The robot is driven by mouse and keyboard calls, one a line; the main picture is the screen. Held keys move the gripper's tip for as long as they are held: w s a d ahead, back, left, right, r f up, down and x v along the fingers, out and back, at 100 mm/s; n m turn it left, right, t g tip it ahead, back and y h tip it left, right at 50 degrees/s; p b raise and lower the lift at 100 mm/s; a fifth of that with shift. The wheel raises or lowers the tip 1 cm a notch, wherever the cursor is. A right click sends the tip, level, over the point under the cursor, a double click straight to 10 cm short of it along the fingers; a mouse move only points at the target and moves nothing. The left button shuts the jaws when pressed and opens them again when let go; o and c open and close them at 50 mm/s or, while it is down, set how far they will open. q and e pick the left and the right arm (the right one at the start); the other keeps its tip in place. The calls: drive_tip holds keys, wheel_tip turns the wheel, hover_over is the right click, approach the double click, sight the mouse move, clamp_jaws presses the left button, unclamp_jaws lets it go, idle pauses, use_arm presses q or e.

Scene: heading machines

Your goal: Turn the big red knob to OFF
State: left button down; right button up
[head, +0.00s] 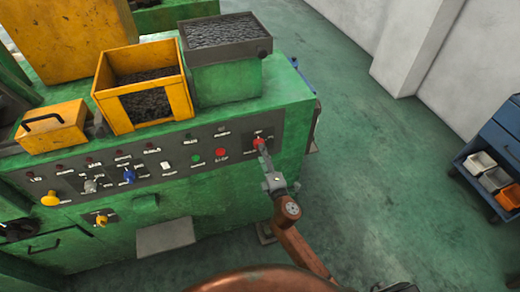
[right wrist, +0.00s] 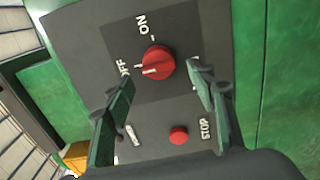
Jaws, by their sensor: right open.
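The big red knob (head: 258,142) is at the right end of the grey control panel on the green machine. In the right wrist view the red knob (right wrist: 157,63) sits between an ON label (right wrist: 142,24) and an OFF label (right wrist: 124,67). A white mark on the knob's left side faces roughly toward OFF; its exact setting is hard to tell. My right gripper (right wrist: 158,76) is open, with its fingertips on either side of the knob, just short of it and seemingly not touching. In the head view my right gripper (head: 264,156) partly covers the panel below the knob. My left gripper is out of view.
A smaller red button (right wrist: 178,135) marked STOP lies close to the right gripper's fingers. Other buttons and a yellow knob (head: 51,198) line the panel. Bins (head: 228,75) stand on top of the machine. Open floor (head: 390,180) lies to the right, beside a blue cart (head: 495,145).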

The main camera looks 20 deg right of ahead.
drive_tip(key=s, duration=0.7)
drive_tip(key=shift+s, duration=0.2)
drive_tip(key=shift+d, duration=0.15)
drive_tip(key=s+d+f+m+g, duration=0.1)
drive_tip(key=d+f+m+g, duration=0.1)
drive_tip(key=f, duration=1)
drive_tip(key=s+d+f+m+g, duration=0.2)
drive_tip(key=f+g, duration=0.1)
drive_tip(key=f, duration=0.8)
drive_tip(key=s+d+f+m+g, duration=0.2)
drive_tip(key=s+f, duration=0.4)
drive_tip(key=f, duration=0.4)
drive_tip(key=s+d+f+m+g, duration=0.2)
drive_tip(key=s+f, duration=0.3)
drive_tip(key=f, duration=0.6)
drive_tip(key=s+d+f+m+g+h, duration=0.1)
drive_tip(key=s+d+f+m+g, duration=0.1)
drive_tip(key=s+f, duration=0.6)
drive_tip(key=s+d+f+m+g, duration=0.2)
drive_tip(key=s+f, duration=0.5)
drive_tip(key=s, duration=0.4)
drive_tip(key=s+d+f+m+g, duration=0.1)
drive_tip(key=s+f+m+g, duration=0.1)
drive_tip(key=s, duration=0.9)
drive_tip(key=s+d+f+m+g, duration=0.1)
drive_tip(key=s+f+m+g, duration=0.1)
drive_tip(key=s, duration=0.9)
wheel_tip(320, 180, down, 3)
drive_tip(key=shift+r+m, duration=0.1)
drive_tip(key=shift+m, duration=0.5)
